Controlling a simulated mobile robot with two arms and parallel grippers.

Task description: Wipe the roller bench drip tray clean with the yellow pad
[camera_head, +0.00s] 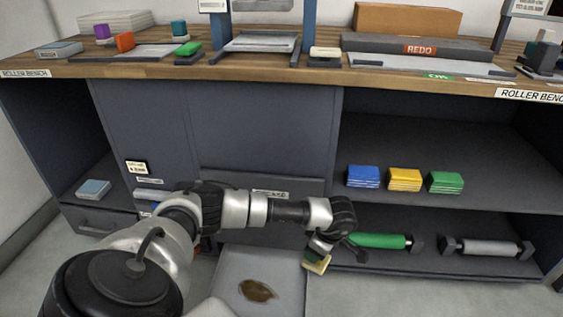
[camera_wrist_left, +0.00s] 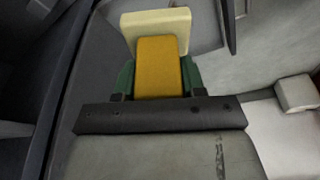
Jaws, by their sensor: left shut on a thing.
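The yellow pad (camera_wrist_left: 158,65) is held between the green-tipped fingers of my left gripper (camera_wrist_left: 155,80); a cream block-like part (camera_wrist_left: 157,20) shows at its far end. In the head view the pad (camera_head: 317,266) points down below my left gripper (camera_head: 322,246), at the right edge of the drip tray (camera_head: 232,264). I cannot tell whether it touches the tray. The light grey tray lies low in front of the bench, with a brown stain (camera_head: 257,291) on it, left of the pad. My left arm hides part of the tray. My right gripper is out of view.
The shelf holds blue (camera_head: 363,176), yellow (camera_head: 404,179) and green (camera_head: 445,182) stacks. Below lie a green roller (camera_head: 380,241) and a grey roller (camera_head: 490,247), close right of my left gripper. The wooden bench top (camera_head: 330,72) is crowded.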

